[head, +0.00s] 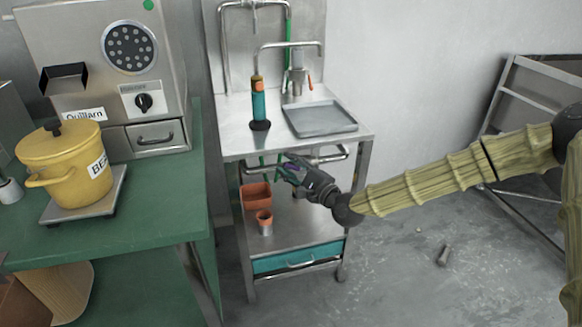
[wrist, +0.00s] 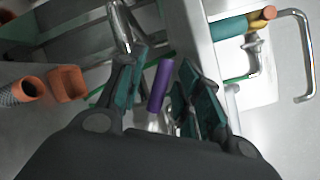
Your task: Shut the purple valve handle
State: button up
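The purple valve handle (wrist: 160,86) is a short purple bar in the middle of the wrist view. It shows between the two teal-padded fingers of my gripper (wrist: 163,75), with a narrow gap visible on each side. The fingers are apart, and I cannot tell whether either one touches the handle. In the head view, my gripper (head: 289,168) is just below the front edge of the steel sink table. There the handle is mostly hidden by the fingers, with only a trace of purple showing.
A green counter (head: 150,205) with a yellow pot (head: 65,165) is at left.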

jog(key=v, duration=1.2)
jog(key=shift+c, duration=0.4)
